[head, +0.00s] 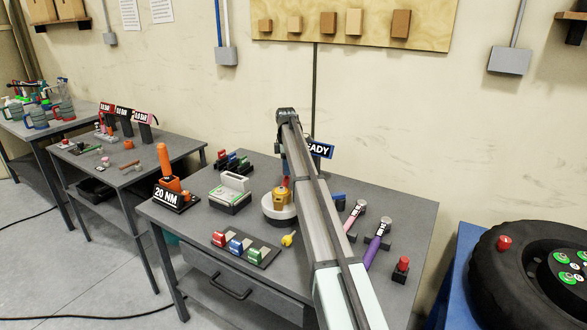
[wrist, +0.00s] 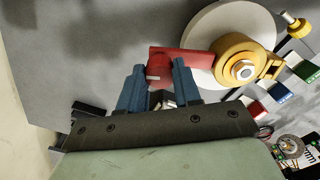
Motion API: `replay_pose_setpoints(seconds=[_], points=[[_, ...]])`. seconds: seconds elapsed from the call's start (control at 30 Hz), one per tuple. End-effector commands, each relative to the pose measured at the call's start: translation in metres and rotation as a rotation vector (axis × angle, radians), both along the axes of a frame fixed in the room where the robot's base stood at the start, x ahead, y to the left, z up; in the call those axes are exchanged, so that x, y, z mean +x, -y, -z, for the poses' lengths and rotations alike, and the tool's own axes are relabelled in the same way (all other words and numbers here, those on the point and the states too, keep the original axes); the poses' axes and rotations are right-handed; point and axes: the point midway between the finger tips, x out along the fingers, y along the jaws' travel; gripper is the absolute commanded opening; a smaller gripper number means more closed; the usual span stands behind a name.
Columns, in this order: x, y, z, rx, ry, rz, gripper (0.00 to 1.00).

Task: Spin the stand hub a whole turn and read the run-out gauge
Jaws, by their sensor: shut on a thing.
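The stand hub (head: 283,195) is gold and sits on a round white base (head: 273,217) on the middle table. In the wrist view the gold hub (wrist: 242,70) is at upper right, over the white disc (wrist: 205,22). A red crank arm (wrist: 192,60) runs left from it to a red knob (wrist: 158,64). My gripper (wrist: 158,76) has its two blue fingers on either side of that knob, shut on it. In the head view my arm hides most of my gripper. A dark sign (head: 321,150) reading "READY", partly covered, stands behind. I cannot make out a gauge reading.
A white-green box (head: 230,192) and a "20 NM" orange-handled tool (head: 168,175) stand left. Red, blue and green blocks (head: 240,247) lie in front, by a yellow piece (head: 288,240). A tyre (head: 520,265) is farther right.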

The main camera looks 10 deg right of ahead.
Motion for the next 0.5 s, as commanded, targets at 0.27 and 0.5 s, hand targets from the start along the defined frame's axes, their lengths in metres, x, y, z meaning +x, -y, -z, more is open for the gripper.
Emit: replay_pose_setpoints(seconds=[0.27, 0.5], points=[[0.008, -0.029, 0.0, 0.0, 0.001, -0.26, 0.0], [0.009, -0.05, 0.0, 0.001, 0.001, -0.454, 0.0]])
